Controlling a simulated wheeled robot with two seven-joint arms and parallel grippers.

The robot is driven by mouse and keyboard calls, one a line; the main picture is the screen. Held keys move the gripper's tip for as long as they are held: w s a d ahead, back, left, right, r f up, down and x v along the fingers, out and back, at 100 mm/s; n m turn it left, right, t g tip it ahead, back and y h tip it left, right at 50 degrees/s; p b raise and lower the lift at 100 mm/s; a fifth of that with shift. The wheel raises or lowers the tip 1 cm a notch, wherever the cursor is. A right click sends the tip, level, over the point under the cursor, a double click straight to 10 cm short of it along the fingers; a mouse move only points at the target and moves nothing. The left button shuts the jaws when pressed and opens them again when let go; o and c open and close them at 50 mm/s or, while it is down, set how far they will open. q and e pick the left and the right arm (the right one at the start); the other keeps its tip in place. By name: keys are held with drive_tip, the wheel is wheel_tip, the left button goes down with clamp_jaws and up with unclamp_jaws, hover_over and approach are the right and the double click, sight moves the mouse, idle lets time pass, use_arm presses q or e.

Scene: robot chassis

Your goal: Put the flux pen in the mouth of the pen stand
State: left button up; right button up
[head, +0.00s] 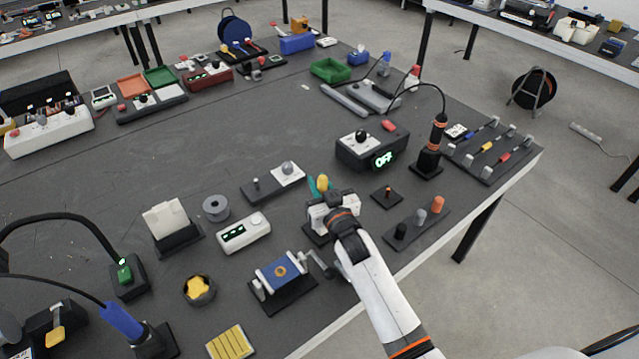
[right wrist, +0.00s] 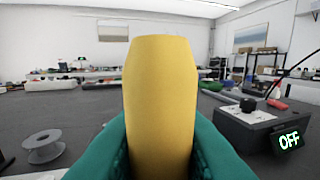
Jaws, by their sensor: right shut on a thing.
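My right gripper (head: 320,187) is right of centre in the head view, with its teal fingers shut on a yellow, blunt-ended thing, apparently the flux pen (head: 322,181). In the right wrist view the flux pen (right wrist: 160,105) stands upright between the two teal fingers (right wrist: 160,150), its top clear of them. The pen's lower part is hidden. A dark base (head: 312,238) shows partly under the gripper. I cannot tell whether it is the pen stand, and no mouth is visible. My left gripper is not in view.
A black box with an OFF display (head: 372,153) stands behind the gripper. A small black plate with a peg (head: 387,196) and a rack with three upright pegs (head: 415,230) are to its right. A white display box (head: 243,233) and a blue clamped part (head: 280,272) are left.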

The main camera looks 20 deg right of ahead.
drive_tip(key=shift+f+b, duration=1.5)
drive_tip(key=shift+f, duration=0.55)
drive_tip(key=o, duration=1)
drive_tip(key=s+d, duration=0.1)
drive_tip(key=s, duration=1.1)
drive_tip(key=shift+b, duration=0.45)
drive_tip(key=shift+r, duration=0.15)
wheel_tip(320, 180, up, 10)
drive_tip(key=p, duration=1)
